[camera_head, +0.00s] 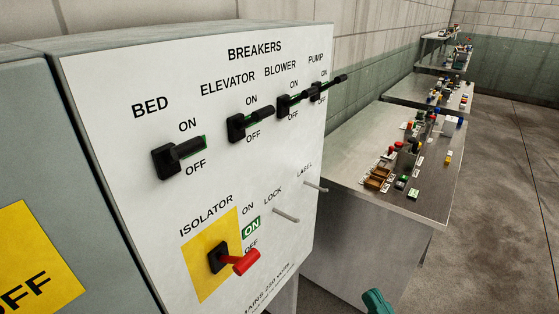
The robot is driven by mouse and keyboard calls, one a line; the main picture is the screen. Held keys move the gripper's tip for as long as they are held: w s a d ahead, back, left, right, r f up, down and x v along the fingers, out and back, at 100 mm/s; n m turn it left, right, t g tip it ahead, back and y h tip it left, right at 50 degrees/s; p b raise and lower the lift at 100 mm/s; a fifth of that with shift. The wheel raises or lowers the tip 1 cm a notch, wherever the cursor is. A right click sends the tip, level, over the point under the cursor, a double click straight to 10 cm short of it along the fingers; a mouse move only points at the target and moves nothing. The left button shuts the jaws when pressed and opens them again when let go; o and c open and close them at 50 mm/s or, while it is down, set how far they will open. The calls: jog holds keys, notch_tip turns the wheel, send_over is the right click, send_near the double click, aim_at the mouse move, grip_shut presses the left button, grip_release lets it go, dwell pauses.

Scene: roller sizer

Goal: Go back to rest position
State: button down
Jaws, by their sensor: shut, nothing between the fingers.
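My gripper cannot be made out in the head view. A small rounded teal part (377,301) shows at the bottom edge, right of centre, mostly cut off; I cannot tell what it is. The white breaker panel (95,215) fills the left and middle. Its black handles are marked BED (178,155), ELEVATOR (250,123), BLOWER (296,104) and PUMP (328,88), and they stick out to the right. The red isolator handle (245,262) sits on a yellow plate (192,277), below a green ON mark (251,228). Nothing is seen touching any handle.
Two thin pegs stick out by LOCK (286,216) and LABEL (315,187). A grey metal bench (342,160) with buttons and small blocks stands right of the panel, and more benches recede behind it. Concrete floor (500,220) is clear at right.

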jog(key=s+d+f+m+g+h, duration=0.2)
jog(key=d+f+m+g+h, duration=0.45)
jog(key=d+f+h, duration=0.6)
jog(key=s+a+f+n+g+y, duration=0.1)
jog(key=s+f+g, duration=0.3)
jog(key=s, duration=0.6)
jog(key=s+a+f+n+g+y, duration=0.1)
jog(key=s+f+g, duration=0.3)
jog(key=s+g, duration=0.4)
jog(key=shift+s+f+g, duration=0.35)
jog(key=shift+s, duration=0.5)
jog(key=shift+d+y, duration=0.1)
jog(key=shift+y, duration=0.15)
